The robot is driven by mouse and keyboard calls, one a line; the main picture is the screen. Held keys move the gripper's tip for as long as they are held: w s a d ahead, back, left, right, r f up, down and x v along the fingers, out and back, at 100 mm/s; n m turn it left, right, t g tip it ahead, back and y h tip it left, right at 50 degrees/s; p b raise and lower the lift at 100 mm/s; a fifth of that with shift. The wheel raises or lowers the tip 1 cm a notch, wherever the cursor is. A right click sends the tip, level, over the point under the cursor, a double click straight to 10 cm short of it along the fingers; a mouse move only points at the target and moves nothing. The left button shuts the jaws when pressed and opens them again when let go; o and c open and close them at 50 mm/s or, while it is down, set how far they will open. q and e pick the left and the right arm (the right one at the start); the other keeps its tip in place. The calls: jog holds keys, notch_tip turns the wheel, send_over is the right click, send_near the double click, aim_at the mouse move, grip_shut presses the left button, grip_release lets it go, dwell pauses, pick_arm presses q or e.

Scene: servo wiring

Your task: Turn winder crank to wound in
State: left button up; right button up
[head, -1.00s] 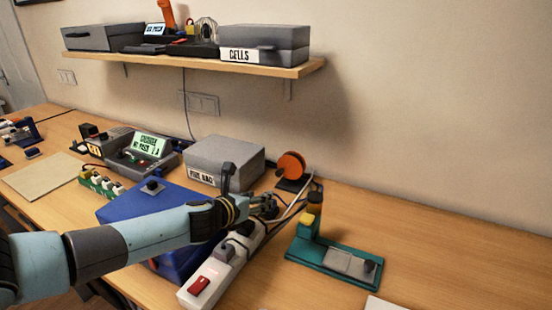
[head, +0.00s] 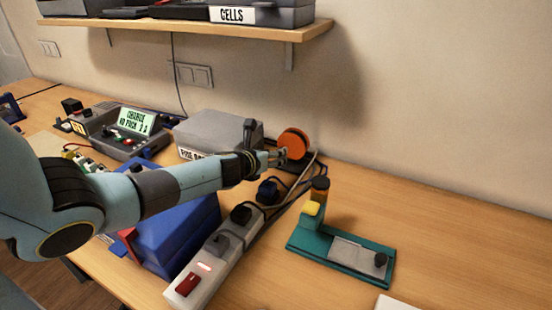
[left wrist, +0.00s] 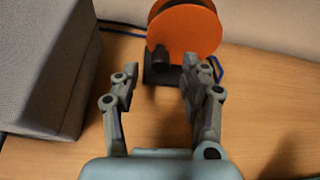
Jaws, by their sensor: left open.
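The winder (head: 294,143) is an orange disc on a dark stand at the back of the table, near the wall. In the left wrist view the orange disc (left wrist: 190,33) stands just beyond my fingers, with a dark crank knob (left wrist: 161,57) on its near face. My left gripper (head: 276,157) has reached the front of the winder. In the left wrist view its fingers (left wrist: 158,85) are spread, with the knob between and beyond the tips; I see no contact. The winder's lower right is partly covered by a finger. My right gripper is not in view.
A grey box (head: 215,130) stands close left of the gripper. A white power strip (head: 215,262) with plugs and cables lies in front. A teal fixture (head: 318,253) stands at right. A blue case (head: 175,235) sits below my arm. The table right of the winder is clear.

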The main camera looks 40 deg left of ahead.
pick_arm(q)
jog(key=shift+b+x, duration=0.35)
jog(key=shift+x, duration=0.7)
grip_shut()
